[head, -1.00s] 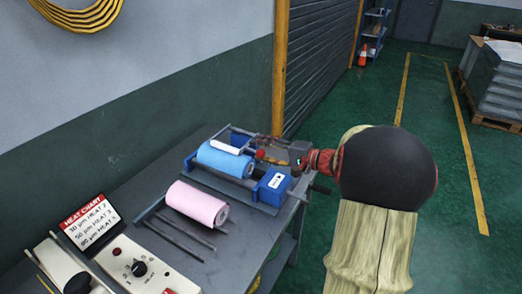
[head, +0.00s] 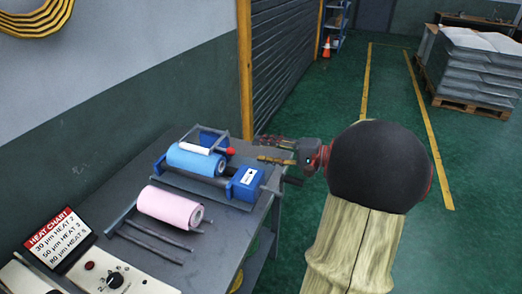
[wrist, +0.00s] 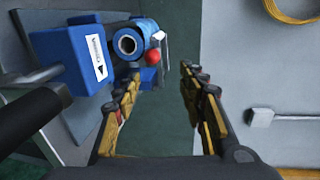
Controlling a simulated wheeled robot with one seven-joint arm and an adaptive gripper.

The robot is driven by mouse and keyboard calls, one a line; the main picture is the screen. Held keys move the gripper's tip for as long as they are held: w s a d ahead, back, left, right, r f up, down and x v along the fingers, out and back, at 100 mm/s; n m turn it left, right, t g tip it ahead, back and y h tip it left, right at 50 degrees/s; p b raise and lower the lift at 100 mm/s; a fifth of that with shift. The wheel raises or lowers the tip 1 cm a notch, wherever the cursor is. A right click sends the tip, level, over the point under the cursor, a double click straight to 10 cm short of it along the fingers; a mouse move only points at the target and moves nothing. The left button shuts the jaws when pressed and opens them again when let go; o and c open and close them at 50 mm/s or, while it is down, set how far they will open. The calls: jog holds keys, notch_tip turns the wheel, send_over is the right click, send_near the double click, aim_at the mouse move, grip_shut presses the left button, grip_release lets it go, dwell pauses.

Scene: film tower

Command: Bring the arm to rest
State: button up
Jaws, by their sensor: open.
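My gripper (head: 276,150) is at the right edge of the grey bench, beside the blue film stand. In the wrist view my gripper (wrist: 160,108) is open, with nothing between its two yellow-and-black fingers. My arm reaches in from the right, with its dark round joint nearest the head camera. The blue film roll (head: 196,160) lies on the blue stand (head: 246,183), with a white strip along its top. A red knob (head: 231,151) is at the roll's right end. In the wrist view the roll's open end (wrist: 127,43) and the red knob (wrist: 153,57) are beyond the left finger.
A pink roll (head: 170,207) lies on rods nearer the head camera. A control panel (head: 118,280) and a heat chart sign (head: 58,239) are at the lower left. The green floor (head: 310,100) right of the bench is clear. A pallet of stacked sheets (head: 475,70) stands farther back.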

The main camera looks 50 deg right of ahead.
dwell(0.4)
jog(key=s+a+n+g+y+p, duration=0.2)
jog(key=a+n+g, duration=0.55)
jog(key=a, duration=1.75)
jog(key=s+a+r+n+g+h+p, duration=0.2)
jog(key=s+a+r+n+h+p, duration=0.3)
jog(key=s, duration=0.5)
jog(key=a+n+h, duration=0.1)
jog(key=a+h, duration=0.1)
jog(key=a, duration=0.1)
jog(key=shift+s+r+n, duration=0.2)
jog(key=shift+s+n, duration=0.05)
jog(key=shift+n, duration=0.1)
